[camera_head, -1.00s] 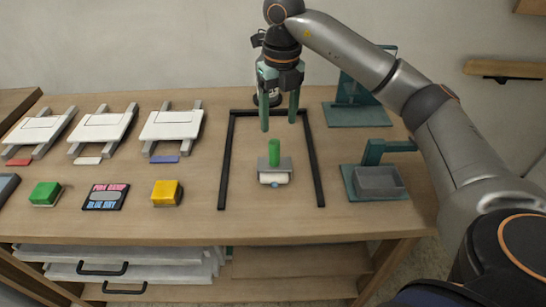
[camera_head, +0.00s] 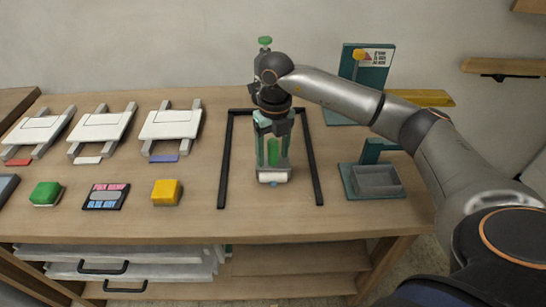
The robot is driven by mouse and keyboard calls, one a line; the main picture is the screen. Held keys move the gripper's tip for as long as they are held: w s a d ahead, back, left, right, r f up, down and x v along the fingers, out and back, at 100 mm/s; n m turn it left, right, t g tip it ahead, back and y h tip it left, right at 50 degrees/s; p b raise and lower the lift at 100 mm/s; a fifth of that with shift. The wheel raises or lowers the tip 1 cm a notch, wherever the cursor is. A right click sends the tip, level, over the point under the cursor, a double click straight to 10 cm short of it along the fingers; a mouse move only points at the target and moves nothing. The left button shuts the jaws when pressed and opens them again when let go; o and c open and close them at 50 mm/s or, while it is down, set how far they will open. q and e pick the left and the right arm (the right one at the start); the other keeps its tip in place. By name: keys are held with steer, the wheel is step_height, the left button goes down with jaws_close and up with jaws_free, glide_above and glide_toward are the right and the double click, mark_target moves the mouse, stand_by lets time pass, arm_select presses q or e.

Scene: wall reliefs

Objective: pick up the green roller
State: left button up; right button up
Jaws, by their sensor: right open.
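The green roller (camera_head: 273,151) stands with its green handle upright in a small grey holder on the table, inside a black frame. A white roller part (camera_head: 272,177) shows at the front of the holder. My right gripper (camera_head: 273,162) points down from above, open, with one finger on each side of the green handle. A gap seems to show between fingers and handle; whether either touches is too small to tell. My left gripper is not in view.
The black frame (camera_head: 225,160) lies around the roller. A grey tray on a teal stand (camera_head: 377,180) is at the right, with a teal panel (camera_head: 372,77) behind. Green (camera_head: 46,193) and yellow (camera_head: 167,192) blocks and white presses (camera_head: 172,124) are at the left.

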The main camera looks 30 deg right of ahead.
steer(key=shift+c, duration=0.2)
jaws_close()
stand_by(0.4)
